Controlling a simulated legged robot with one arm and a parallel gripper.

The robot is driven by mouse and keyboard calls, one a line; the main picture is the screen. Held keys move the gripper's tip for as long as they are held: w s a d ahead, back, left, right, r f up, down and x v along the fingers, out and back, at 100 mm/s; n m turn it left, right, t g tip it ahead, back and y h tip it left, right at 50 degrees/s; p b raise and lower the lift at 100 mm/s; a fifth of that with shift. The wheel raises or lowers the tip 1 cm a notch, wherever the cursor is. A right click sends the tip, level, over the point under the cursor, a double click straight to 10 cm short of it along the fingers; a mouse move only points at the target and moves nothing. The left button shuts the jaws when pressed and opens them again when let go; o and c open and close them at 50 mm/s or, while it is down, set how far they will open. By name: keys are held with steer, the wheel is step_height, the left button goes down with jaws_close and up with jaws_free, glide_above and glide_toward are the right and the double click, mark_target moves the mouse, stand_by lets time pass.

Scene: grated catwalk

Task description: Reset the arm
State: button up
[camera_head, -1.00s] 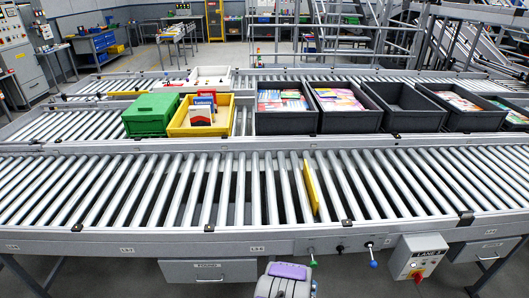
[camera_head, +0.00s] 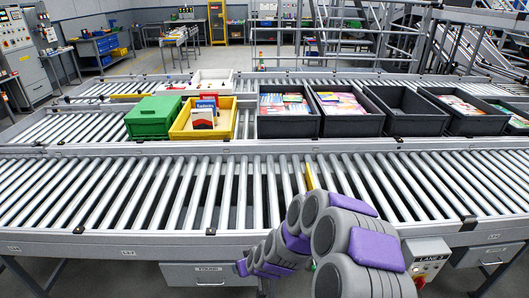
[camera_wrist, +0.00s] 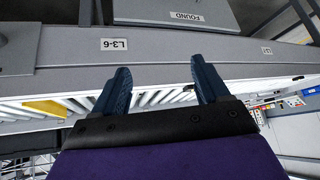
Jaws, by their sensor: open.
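My arm reaches out from the lower right in the head view, grey with purple pads. My gripper (camera_head: 241,268) is at its end, low in front of the conveyor's near edge, by the drawer marked FOUND. In the wrist view my gripper (camera_wrist: 162,88) shows two dark blue fingers spread apart with nothing between them. The conveyor's side rail (camera_wrist: 170,52) passes behind the fingers. A yellow flat piece (camera_head: 310,178) sits among the near rollers, partly hidden by my arm; a yellow piece also shows in the wrist view (camera_wrist: 45,108).
The near roller conveyor (camera_head: 120,190) spans the front. On the far line stand a green crate (camera_head: 153,118), a yellow crate (camera_head: 178,132) with boxes, and several dark bins (camera_head: 288,127). A control box (camera_head: 427,262) hangs at right. The drawer (camera_head: 208,275) is below the edge.

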steer(key=s+d+r+g, duration=0.3)
steer(key=s+d+r, duration=0.1)
steer(key=s+r, duration=0.85)
steer(key=s+d+r+m+g+h, duration=0.1)
steer(key=s+d+r, duration=0.3)
steer(key=s, duration=0.4)
steer(key=s+d+r+m+g+h, duration=0.1)
steer(key=s+d+r+m+g, duration=0.1)
steer(key=s+d+r, duration=0.3)
steer(key=s+d+r+m+g+h, duration=0.1)
steer(key=s+d+r+m+g, duration=0.1)
steer(key=s+d+r, duration=0.2)
steer(key=s+d, duration=0.3)
steer(key=s, duration=0.5)
steer(key=shift+r+h, duration=0.3)
steer(key=shift+h, duration=0.1)
